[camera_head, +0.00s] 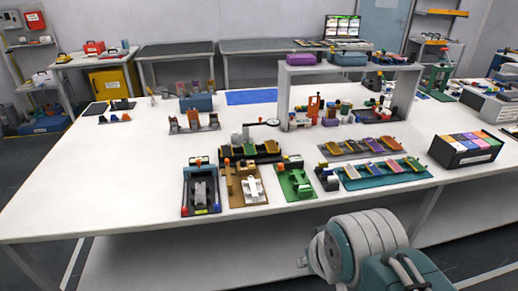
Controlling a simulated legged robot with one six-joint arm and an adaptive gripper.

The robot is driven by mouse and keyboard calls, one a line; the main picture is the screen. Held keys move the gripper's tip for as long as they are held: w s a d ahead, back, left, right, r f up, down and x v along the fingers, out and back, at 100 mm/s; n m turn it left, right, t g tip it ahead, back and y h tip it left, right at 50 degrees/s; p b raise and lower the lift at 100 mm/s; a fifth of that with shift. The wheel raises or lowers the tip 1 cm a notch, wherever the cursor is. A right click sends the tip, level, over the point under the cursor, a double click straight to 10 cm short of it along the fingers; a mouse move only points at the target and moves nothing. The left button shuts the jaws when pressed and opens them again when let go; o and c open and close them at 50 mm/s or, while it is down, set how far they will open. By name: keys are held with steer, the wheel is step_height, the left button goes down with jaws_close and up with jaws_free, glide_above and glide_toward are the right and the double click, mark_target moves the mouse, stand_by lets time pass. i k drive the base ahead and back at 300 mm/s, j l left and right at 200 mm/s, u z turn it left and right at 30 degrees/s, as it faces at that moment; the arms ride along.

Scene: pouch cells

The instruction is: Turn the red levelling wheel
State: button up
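A small round red part (185,212) sits at the front left corner of a dark fixture (187,184) near the front edge of the white table. It may be the red levelling wheel, but it is too small to be sure. A blue part (217,208) sits at the fixture's other front corner, and a grey block (200,192) stands in its middle. Another small red part shows at the fixture's back. My arm's thick grey and teal links fill the bottom right, in front of the table. My gripper's fingers do not show, and nothing of mine touches the fixture.
A brown fixture (236,194) and a green one (294,182) stand close to the right of the dark fixture. A teal tray (385,180) and a dark box with coloured compartments (465,150) lie farther right. The white table (100,190) is bare at its left front.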

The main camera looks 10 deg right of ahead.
mark_target(185, 212)
steer(key=i+u, duration=0.15)
steer(key=i, duration=0.9)
